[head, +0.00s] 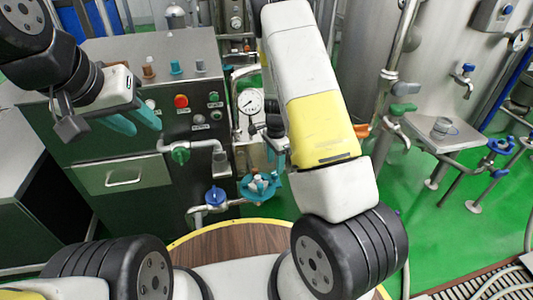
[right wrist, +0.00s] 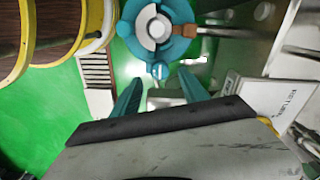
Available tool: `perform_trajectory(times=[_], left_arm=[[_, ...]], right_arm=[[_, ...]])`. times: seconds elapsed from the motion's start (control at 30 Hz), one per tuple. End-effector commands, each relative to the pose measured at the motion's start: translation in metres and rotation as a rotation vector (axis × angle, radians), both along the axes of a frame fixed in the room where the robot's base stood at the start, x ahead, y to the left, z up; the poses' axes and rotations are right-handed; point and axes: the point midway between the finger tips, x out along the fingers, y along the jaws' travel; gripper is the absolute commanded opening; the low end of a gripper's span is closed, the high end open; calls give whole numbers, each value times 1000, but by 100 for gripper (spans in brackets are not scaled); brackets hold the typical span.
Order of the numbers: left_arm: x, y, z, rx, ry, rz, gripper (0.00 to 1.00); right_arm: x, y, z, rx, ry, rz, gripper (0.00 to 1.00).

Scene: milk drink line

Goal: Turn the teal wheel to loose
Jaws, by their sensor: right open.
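The teal wheel (head: 262,188) sits low on the pipework right of the dark green cabinet, below a pressure gauge. In the right wrist view the wheel (right wrist: 180,32) is at the top middle, with a pale hub and a small knob on its near rim. My right gripper (right wrist: 160,95) is open and empty there; its two teal fingers point towards the wheel and stand apart from it in the picture. In the head view my right arm largely hides that gripper. My left gripper (head: 134,120) is open and empty in front of the cabinet.
The cabinet panel carries a red button (head: 181,101) and several knobs. A blue-handled valve (head: 215,196) is left of the wheel. A pressure gauge (head: 250,102) stands above it. A large steel tank (head: 350,60) is behind my right arm.

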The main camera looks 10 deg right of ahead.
Motion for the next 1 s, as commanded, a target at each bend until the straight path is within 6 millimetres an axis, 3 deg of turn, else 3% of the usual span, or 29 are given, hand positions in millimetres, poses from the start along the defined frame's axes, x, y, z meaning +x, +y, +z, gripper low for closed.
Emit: perform_trajectory(times=[0.1, 0.3, 0.63, 0.9, 1.0], left_arm=[[0, 0, 0, 0, 0, 0, 36], [0, 0, 0, 0, 0, 0, 36], [0, 0, 0, 0, 0, 0, 36], [0, 0, 0, 0, 0, 0, 36], [0, 0, 0, 0, 0, 0, 36]], right_arm=[[-1, 0, -21, 0, 3, 0, 52], [-1, 0, -42, 0, 2, 1, 52], [0, 0, -46, 1, -1, 2, 52], [0, 0, -46, 1, 0, 2, 1], [0, 0, -46, 1, -1, 3, 0]])
